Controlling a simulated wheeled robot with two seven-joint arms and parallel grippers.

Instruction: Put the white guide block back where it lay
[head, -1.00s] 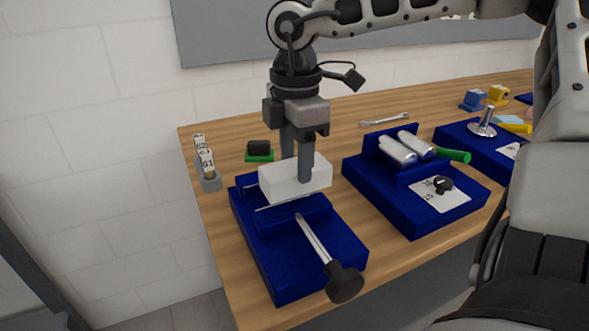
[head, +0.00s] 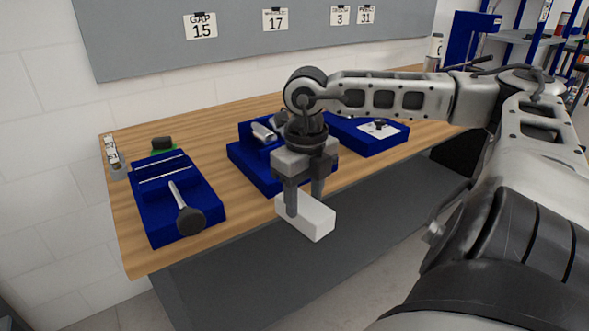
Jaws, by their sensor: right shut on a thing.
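The white guide block (head: 314,219) is in my right gripper (head: 305,205), whose two fingers are shut on it. The gripper points down and holds the block near the table's front edge, to the right of the left blue fixture (head: 150,212) in the picture. The block appears to overlap the edge in the view; its height above the table is hard to tell. The left blue fixture carries metal rods and a black-knobbed lever (head: 189,220). My left gripper is not in view.
A middle blue fixture (head: 243,165) with metal cylinders stands behind my right gripper, partly hidden. Another blue fixture (head: 372,143) with a white card is further right. The wooden table (head: 160,262) has free room between the left and middle fixtures. Small labelled pieces (head: 112,152) stand at the far left.

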